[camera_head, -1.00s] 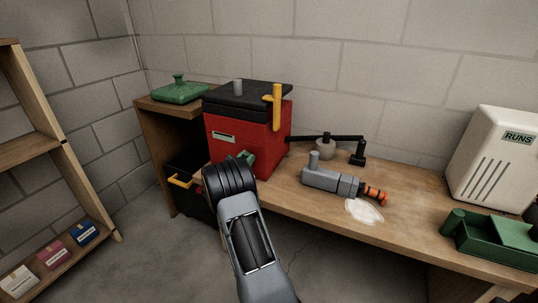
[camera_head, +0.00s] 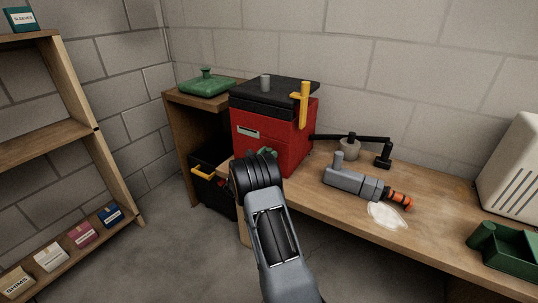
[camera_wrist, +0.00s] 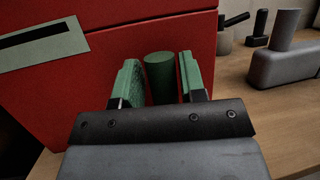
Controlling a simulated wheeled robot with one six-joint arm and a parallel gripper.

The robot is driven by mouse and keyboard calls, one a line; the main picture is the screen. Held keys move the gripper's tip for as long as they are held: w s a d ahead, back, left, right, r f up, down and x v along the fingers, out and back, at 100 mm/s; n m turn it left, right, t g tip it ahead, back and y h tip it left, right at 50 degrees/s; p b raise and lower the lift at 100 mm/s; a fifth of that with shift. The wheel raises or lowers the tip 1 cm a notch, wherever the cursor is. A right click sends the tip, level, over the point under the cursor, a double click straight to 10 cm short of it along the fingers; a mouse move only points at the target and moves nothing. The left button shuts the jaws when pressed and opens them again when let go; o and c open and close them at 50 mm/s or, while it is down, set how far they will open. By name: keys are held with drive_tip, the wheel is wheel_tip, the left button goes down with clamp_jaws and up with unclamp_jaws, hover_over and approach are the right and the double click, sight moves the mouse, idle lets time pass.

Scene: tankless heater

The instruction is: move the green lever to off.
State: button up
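A green cylindrical lever (camera_wrist: 160,76) stands in front of the red box's front face in the wrist view. My gripper (camera_wrist: 161,80) has its two green-padded fingers on either side of the lever. The fingers are apart, with a narrow gap showing at the right; contact at the left is hard to tell. In the head view my gripper (camera_head: 266,153) is at the lower front of the red box (camera_head: 278,140), mostly hidden behind my dark wrist. The lever cannot be told apart from the finger pads there.
The red box has a black lid and a yellow handle (camera_head: 304,103). A grey tool (camera_head: 350,183) with an orange end lies on the wooden bench (camera_head: 428,225), beside a pale spill (camera_head: 387,215). A green tray (camera_head: 508,255) and white unit (camera_head: 515,175) are at right. A shelf (camera_head: 70,90) stands left.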

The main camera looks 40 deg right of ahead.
drive_tip(key=p+v, duration=0.1)
drive_tip(key=v, duration=1.2)
drive_tip(key=shift+a+p, duration=0.3)
drive_tip(key=shift+f, duration=0.1)
